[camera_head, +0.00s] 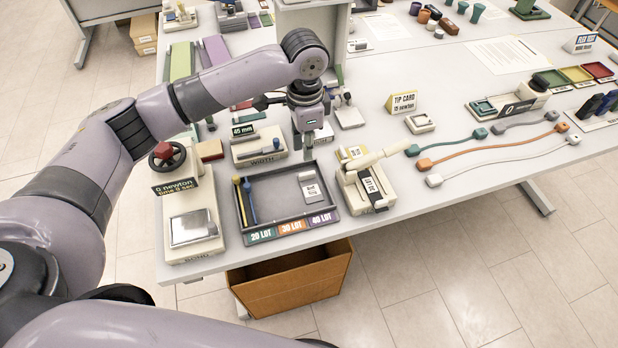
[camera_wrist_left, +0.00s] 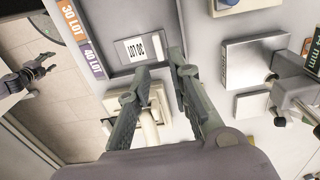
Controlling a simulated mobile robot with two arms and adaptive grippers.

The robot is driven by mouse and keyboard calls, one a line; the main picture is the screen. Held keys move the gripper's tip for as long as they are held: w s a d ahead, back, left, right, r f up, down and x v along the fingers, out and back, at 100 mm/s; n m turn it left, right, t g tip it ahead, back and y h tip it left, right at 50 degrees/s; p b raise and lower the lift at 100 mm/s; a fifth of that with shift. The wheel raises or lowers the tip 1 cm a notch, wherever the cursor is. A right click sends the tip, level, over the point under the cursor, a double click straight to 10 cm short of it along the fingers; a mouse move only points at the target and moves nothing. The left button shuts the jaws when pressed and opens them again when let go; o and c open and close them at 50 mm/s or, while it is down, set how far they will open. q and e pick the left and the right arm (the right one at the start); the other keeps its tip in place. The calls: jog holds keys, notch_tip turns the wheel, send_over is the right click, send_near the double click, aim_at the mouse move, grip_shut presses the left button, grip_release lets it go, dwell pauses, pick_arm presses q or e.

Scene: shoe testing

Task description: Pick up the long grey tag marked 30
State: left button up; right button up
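A small pale grey tag (camera_head: 311,191) with a white label lies in the right part of a dark tray (camera_head: 287,169). It also shows in the left wrist view (camera_wrist_left: 135,48), with its print upside down; it looks like LOT and a number I cannot read for sure. The tray's front carries labels 20 LOT, 30 LOT and 40 LOT. My left gripper (camera_head: 308,143) points down above the tray's back right area. In the left wrist view its fingers (camera_wrist_left: 160,62) are apart, with nothing held. A dark gripper-like shape, likely my right gripper (camera_wrist_left: 34,74), shows at the left edge there.
A cream lever device (camera_head: 365,186) is right of the tray, a cream 0 newton device (camera_head: 190,215) left. A cardboard box (camera_head: 295,284) is below the table edge.

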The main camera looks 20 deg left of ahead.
aim_at(307, 173)
pick_arm(q)
notch_tip(307, 173, down, 4)
jog(key=shift+p, duration=0.35)
jog(key=shift+d+f, duration=0.1)
jog(key=shift+f, duration=0.2)
notch_tip(307, 173, down, 4)
jog(key=shift+s+d+r+p, duration=0.1)
jog(key=shift+r+p, duration=0.1)
jog(key=shift+p, duration=0.8)
jog(key=shift+f, duration=0.5)
grip_shut()
